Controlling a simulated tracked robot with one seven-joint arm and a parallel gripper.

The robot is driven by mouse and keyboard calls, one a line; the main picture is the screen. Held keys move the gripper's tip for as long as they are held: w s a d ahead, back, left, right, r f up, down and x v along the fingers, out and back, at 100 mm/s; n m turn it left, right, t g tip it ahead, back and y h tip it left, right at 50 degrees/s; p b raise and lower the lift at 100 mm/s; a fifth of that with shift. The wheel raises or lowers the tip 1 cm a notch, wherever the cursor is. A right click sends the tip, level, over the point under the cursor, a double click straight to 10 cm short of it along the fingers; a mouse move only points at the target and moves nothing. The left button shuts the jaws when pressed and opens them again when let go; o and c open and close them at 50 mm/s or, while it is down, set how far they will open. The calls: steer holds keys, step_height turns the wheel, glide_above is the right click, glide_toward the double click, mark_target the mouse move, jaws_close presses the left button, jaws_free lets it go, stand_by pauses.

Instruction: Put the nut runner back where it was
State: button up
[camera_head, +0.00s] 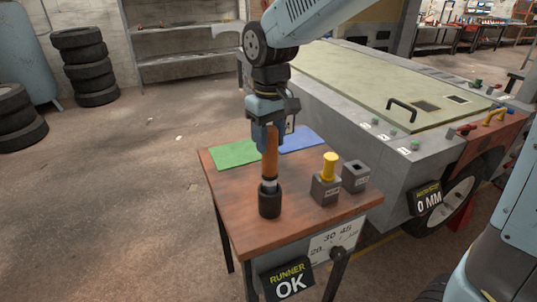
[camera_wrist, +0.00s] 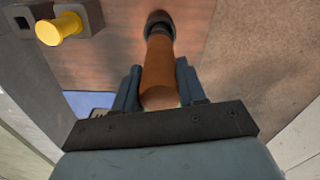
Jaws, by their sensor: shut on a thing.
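The nut runner (camera_head: 270,170) has an orange-brown handle and a dark, wide lower end. It is upright over the front left part of the small wooden table (camera_head: 235,220). I cannot tell whether its lower end touches the table top. My gripper (camera_head: 267,138) is shut on the upper part of the handle, pointing down. In the wrist view the handle of the nut runner (camera_wrist: 159,70) lies between the two blue fingers of my gripper (camera_wrist: 158,90), its dark end away from the camera.
On the table, right of the runner, stand a grey block holding a yellow-handled piece (camera_head: 329,170) and a grey block with an empty square hole (camera_head: 355,176). Green (camera_head: 235,154) and blue (camera_head: 300,139) mats lie at the back. A "RUNNER OK" sign (camera_head: 288,280) hangs in front. A large bench (camera_head: 385,95) stands behind.

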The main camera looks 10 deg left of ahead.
mark_target(270, 152)
steer(key=shift+f, duration=1.9)
steer(key=o, duration=1.2)
steer(key=shift+f, duration=0.1)
steer(key=shift+c, duration=0.2)
